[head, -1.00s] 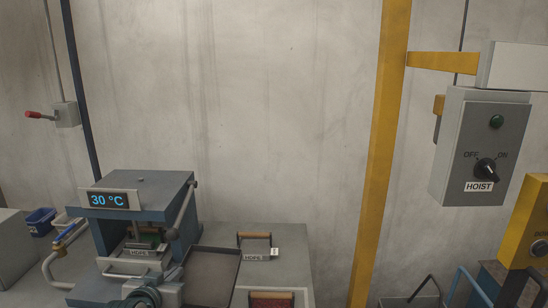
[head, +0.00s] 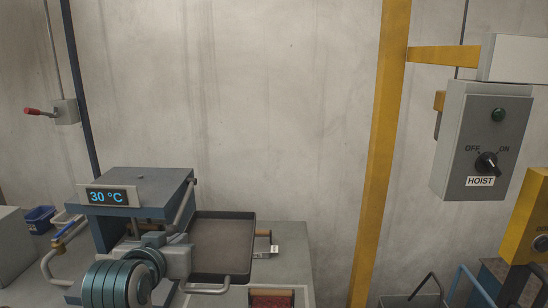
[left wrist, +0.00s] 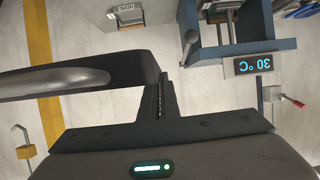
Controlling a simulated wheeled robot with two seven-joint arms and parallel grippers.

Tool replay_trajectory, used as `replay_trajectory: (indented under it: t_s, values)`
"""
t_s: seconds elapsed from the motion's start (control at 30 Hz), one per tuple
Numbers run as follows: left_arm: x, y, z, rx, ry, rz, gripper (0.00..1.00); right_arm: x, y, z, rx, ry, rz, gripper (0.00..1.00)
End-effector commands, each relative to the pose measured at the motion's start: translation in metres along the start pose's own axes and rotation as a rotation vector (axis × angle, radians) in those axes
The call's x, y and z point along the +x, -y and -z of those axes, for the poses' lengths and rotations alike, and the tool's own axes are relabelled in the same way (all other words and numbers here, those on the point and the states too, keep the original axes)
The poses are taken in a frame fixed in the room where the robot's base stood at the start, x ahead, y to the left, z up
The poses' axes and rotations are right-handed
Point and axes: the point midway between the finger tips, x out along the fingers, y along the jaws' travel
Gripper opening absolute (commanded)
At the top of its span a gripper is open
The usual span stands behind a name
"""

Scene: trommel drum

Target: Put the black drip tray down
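The black drip tray (head: 222,245) is a shallow dark pan with a raised rim and a grey bar handle on its near side. It is right of the blue press in the head view, above the grey bench. My left gripper (head: 187,258) is at the tray's left edge; its fingers are mostly hidden there. In the left wrist view the tray (left wrist: 125,68) shows nearly edge-on, with its handle at the left, and the gripper's fingers (left wrist: 165,92) meet its edge. The gripper appears shut on it. My right gripper is not in view.
The blue press (head: 150,185) shows 30 °C. A red-filled tray (head: 271,299) and a partly hidden labelled item (head: 264,245) stand on the grey bench (head: 292,262). A yellow post (head: 380,150) and the hoist box (head: 482,140) are at the right.

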Motion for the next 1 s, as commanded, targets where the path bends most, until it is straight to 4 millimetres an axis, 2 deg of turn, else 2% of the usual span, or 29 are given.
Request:
replay_trajectory:
  t_s: [0.73, 0.87, 1.0]
  values:
    - [0.002, 0.000, 0.001, 0.001, -0.002, 0.000, 0.00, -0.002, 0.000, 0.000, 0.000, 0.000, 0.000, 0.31]
    - [0.011, 0.001, 0.002, 0.006, -0.002, 0.003, 0.00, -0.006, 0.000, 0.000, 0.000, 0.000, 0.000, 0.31]
    - [0.033, 0.003, 0.002, 0.015, -0.001, 0.007, 0.00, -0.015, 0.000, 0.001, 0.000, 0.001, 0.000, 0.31]
